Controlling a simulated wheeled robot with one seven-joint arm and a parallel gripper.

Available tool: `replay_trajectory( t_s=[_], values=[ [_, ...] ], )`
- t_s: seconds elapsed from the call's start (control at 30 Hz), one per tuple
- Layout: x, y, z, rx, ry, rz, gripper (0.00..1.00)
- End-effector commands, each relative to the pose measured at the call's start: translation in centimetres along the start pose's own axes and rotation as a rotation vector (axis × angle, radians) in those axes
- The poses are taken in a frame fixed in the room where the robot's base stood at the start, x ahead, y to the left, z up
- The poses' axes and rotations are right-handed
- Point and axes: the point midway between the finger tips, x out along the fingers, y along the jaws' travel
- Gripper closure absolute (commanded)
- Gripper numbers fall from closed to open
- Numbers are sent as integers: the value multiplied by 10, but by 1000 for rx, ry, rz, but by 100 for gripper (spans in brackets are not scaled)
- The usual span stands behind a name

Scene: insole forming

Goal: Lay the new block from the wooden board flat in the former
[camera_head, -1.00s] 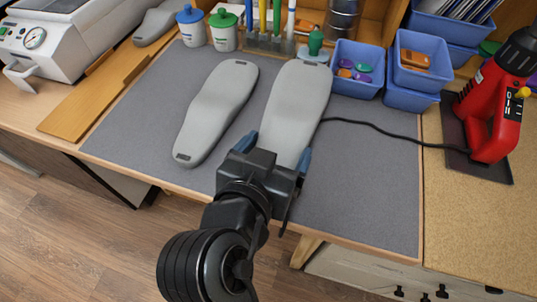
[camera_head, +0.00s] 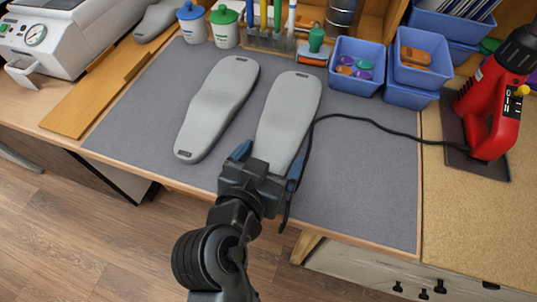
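A grey foot-shaped block (camera_head: 286,115) lies along my gripper's direction, its near end between the blue-tipped fingers of my gripper (camera_head: 266,166). The fingers sit on both sides of it and appear shut on it. I cannot tell whether it touches the mat. A second grey block (camera_head: 217,107) lies on the grey mat, to the left and apart.
Blue bins (camera_head: 357,68) stand at the back right. A red heat tool (camera_head: 490,105) stands at the right, its black cable (camera_head: 370,122) crossing the mat (camera_head: 360,200). Lidded pots (camera_head: 224,27) and a tool rack line the back. The mat's right front is clear.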

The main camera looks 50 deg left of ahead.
Motion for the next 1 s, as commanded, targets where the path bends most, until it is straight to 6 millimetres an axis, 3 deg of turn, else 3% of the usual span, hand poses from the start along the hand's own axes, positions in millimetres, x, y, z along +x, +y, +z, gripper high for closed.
replay_trajectory(
  t_s=[0.3,0.43,0.8,1.0],
  values=[
    [-2,-1,-4,0,4,-3,0],
    [-12,-1,-2,-1,6,-3,0],
    [-84,-1,-2,0,6,-5,0],
    [-112,-1,-2,-1,6,-4,0]
  ],
)
